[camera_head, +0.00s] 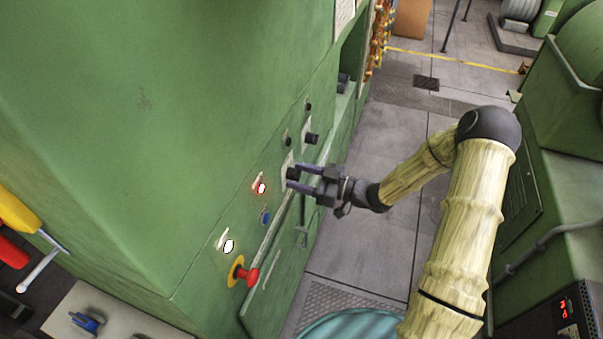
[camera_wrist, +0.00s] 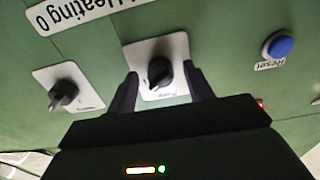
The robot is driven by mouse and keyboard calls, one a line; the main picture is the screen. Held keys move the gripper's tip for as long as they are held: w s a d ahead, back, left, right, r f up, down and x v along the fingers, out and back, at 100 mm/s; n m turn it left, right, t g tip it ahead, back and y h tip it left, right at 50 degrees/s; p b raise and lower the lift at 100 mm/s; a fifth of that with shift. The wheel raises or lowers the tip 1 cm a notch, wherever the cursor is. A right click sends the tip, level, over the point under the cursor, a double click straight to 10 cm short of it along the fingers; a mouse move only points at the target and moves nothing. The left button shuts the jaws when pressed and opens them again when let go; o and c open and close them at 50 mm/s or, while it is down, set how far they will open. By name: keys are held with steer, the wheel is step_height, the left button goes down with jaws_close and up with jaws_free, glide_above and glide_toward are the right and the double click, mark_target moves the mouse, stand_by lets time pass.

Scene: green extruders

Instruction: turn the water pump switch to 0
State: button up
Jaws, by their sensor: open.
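A black rotary switch (camera_wrist: 160,72) on a white plate (camera_wrist: 176,46) sits between the fingers of my gripper (camera_wrist: 162,84) in the wrist view. The lettering on its plate is too blurred to read, so I cannot confirm that it is the water pump switch. The fingers are apart, one on each side of the knob; whether they touch it I cannot tell. In the head view my gripper (camera_head: 291,178) is at the green panel, with the dark knob (camera_head: 292,173) partly hidden between its fingers.
A second black switch (camera_wrist: 63,93) is left of it in the wrist view; a label reading "Heating 0" (camera_wrist: 85,10) is above. A blue Reset button (camera_wrist: 281,45) is right.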

steer(key=shift+c, duration=0.2)
steer(key=c, duration=0.9)
